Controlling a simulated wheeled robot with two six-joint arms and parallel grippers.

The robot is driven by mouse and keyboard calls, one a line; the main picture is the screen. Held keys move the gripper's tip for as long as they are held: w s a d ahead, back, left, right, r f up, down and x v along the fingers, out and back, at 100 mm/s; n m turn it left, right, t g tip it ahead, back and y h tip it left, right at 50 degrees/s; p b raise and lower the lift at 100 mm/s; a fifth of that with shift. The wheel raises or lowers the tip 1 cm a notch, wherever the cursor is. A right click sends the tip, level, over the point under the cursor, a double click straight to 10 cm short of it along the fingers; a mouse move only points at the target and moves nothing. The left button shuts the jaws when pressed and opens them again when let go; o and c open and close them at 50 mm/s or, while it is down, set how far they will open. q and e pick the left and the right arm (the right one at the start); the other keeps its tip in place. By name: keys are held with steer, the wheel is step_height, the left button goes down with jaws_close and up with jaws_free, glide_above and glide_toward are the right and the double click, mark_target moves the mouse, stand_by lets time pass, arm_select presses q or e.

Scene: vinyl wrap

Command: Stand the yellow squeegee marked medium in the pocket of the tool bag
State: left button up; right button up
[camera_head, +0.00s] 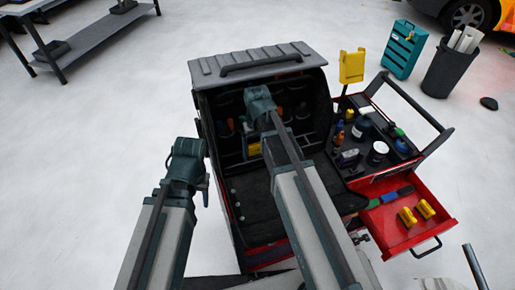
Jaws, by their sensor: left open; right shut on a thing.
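The tool bag (258,62) stands open on the cart, with its ribbed grey lid at the back and dark pockets inside. My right gripper (253,139) is in front of the bag's inner pockets, partly hidden by its own wrist, and is shut on a yellow squeegee (254,149). Only a small yellow part of it shows; its marking cannot be read, and I cannot tell whether it touches a pocket. Two more yellow pieces (416,213) lie in the red drawer. My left gripper (204,190) is open and empty, left of the bag.
The open red drawer (409,235) sticks out at the right. Bottles and jars (362,128) stand on the cart top beside a black handle rail (414,97). A yellow panel (351,66), a teal case (404,50) and a dark bin (448,72) are behind.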

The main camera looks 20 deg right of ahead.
steer(key=shift+s+f+b, duration=0.3)
steer(key=shift+b, duration=0.15)
